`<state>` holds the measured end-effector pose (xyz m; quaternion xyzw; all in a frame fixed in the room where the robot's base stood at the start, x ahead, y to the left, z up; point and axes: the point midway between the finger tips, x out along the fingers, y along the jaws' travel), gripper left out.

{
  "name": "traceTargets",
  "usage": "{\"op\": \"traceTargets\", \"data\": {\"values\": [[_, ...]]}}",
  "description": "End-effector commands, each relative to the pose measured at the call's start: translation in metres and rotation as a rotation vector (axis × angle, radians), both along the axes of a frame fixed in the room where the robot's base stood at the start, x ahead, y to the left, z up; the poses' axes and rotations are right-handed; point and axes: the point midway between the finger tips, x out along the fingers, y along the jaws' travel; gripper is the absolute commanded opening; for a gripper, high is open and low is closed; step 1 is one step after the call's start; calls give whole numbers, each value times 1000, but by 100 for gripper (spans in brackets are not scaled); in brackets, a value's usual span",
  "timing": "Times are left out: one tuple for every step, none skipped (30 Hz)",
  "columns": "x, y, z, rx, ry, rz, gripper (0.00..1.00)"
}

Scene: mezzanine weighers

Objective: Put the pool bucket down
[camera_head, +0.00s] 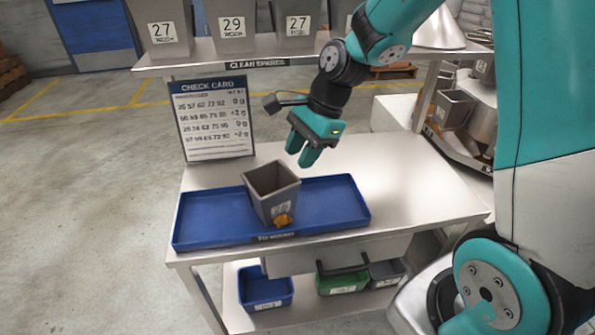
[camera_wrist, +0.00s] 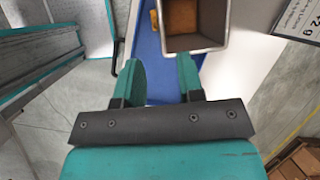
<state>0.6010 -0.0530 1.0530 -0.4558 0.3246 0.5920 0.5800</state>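The pool bucket, a grey square tapered one (camera_head: 263,192) with a white label and an orange-brown patch low on its front, stands upright in the blue tray (camera_head: 335,205) on the steel table. My gripper (camera_head: 305,150) is above the table, behind and to the right of the bucket, apart from it. Its two teal fingers are spread with nothing between them. In the wrist view the fingers (camera_wrist: 161,80) are open, and the bucket (camera_wrist: 222,40) lies just beyond them, with something orange-brown inside. The bucket's underside is hidden.
A check card (camera_head: 213,118) stands at the table's back left. A shelf above, marked "CLEAN SPARES" (camera_head: 254,63), holds several numbered grey buckets (camera_head: 235,28). Blue and green bins (camera_head: 343,280) sit on the lower shelf. The table's right side is clear.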

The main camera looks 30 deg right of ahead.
Motion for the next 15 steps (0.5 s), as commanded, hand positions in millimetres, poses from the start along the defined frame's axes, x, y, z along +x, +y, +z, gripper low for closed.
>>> {"op": "traceTargets", "data": {"values": [[-6,7,8,-6,-25,63,35],[-11,12,14,-12,-46,121,35],[-20,21,22,-23,-84,223,35],[-29,29,29,-31,-118,315,35],[-38,37,37,-41,-157,419,35],[-54,48,47,-54,-212,571,35],[-67,57,54,-63,-256,690,35],[-79,64,61,-71,-300,811,35],[-97,72,68,-82,-357,968,35],[-110,78,74,-87,-399,1083,35],[-122,82,78,-94,-439,1193,35],[-138,87,83,-100,-491,1331,35],[-149,90,86,-103,-527,1426,35],[-159,93,88,-106,-560,1514,35],[-171,95,90,-109,-599,1617,35]]}}
